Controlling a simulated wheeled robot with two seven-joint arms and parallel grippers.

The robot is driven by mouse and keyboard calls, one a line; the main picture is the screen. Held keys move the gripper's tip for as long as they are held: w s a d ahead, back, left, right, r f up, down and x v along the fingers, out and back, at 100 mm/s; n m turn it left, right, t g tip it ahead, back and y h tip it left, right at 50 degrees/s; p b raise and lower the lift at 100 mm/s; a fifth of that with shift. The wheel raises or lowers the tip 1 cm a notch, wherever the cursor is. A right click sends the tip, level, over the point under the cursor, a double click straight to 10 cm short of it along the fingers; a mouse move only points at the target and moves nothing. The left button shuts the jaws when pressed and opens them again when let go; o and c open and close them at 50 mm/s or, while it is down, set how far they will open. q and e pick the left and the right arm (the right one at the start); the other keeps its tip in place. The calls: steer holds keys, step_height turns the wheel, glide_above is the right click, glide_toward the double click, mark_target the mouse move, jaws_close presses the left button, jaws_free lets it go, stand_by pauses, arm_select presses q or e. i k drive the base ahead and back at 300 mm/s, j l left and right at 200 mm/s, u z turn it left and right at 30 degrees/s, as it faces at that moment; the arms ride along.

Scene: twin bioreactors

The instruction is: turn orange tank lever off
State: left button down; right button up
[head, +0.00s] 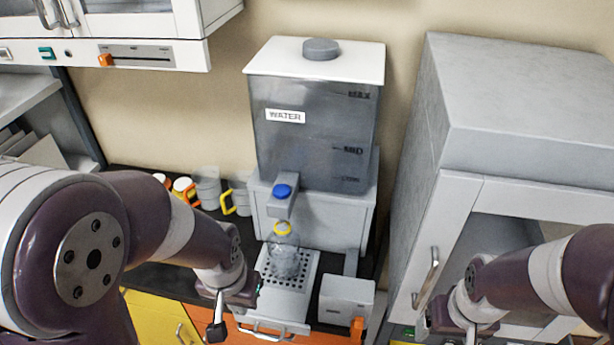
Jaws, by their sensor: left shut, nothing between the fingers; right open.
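The grey, see-through water tank (315,135) with a white lid stands at the back middle. It bears a "WATER" label and level marks. Its grey spout (285,207) has a blue cap on top; I see no orange lever on the tank itself. A clear bottle (284,262) with a yellow ring at its neck stands under the spout on a perforated drip tray (300,276). A small orange part (357,327) sits at the front of a grey box to the right. My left gripper (216,331) is shut and empty, left of the tray. My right gripper (470,338) is open, at the lower right.
A grey cabinet (520,110) with a handle stands at the right. The small grey box (346,296) is beside the tray. Mugs with yellow and orange handles (240,192) stand left of the tank. An upper cabinet (140,25) with an orange slider (105,60) hangs at the upper left.

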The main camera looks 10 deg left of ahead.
mark_target(357, 324)
steer(key=i+j+z, duration=0.15)
steer(key=j+z, duration=0.2)
steer(key=i+j+z, duration=0.1)
steer(key=j+z, duration=0.3)
